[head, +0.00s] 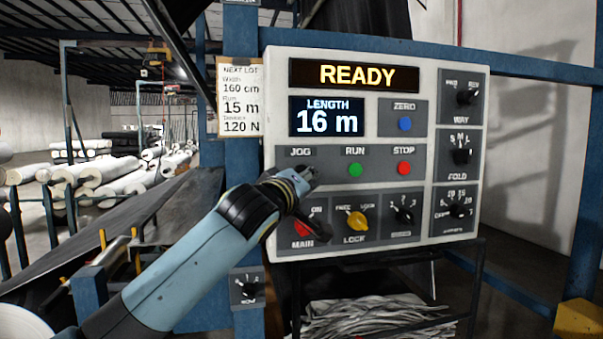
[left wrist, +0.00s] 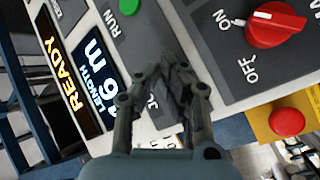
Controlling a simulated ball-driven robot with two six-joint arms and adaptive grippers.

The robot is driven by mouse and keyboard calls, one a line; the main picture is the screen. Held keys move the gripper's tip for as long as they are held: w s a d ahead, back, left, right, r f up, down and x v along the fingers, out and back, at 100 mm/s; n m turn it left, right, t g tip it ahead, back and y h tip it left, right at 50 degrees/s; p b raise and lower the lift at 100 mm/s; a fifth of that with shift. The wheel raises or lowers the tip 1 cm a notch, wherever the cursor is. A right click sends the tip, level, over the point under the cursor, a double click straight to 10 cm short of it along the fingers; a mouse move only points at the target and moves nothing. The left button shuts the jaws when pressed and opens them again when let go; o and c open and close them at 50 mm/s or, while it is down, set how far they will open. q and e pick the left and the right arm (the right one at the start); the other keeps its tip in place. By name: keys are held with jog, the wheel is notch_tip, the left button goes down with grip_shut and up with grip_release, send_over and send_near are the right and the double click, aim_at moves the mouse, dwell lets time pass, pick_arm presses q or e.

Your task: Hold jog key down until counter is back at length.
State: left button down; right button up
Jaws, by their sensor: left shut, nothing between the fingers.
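The control panel (head: 375,213) faces me. Its counter (head: 326,117) reads LENGTH 16 m, and the display above it (head: 353,76) reads READY. My left gripper (head: 310,173) is shut and empty, with its fingertips at the JOG field. The jog key is hidden behind the fingers, and I cannot tell whether it is pressed. In the left wrist view my closed fingers (left wrist: 174,78) cover most of the JOG label. A card (head: 239,98) left of the panel reads Run 15 m and 160 cm. My right gripper is not in view.
The green RUN button (head: 355,169) and red STOP button (head: 404,168) lie right of my fingers. The blue ZERO button (head: 404,123) is above. The red MAIN switch (left wrist: 276,24) and yellow LOCK knob (head: 357,221) sit below. Rolls (head: 100,170) lie at left.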

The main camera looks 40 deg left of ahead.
pick_arm(q)
jog(key=shift+w+a, duration=0.15)
jog(key=shift+w+a, duration=0.15)
jog(key=shift+a, duration=0.05)
jog(key=shift+w+a, duration=0.25)
jog(key=shift+a, duration=0.05)
dwell(0.8)
jog(key=shift+d, duration=0.1)
jog(key=shift+s+d, duration=0.55)
dwell(0.3)
jog(key=shift+s+d, duration=1.65)
jog(key=shift+d, duration=0.3)
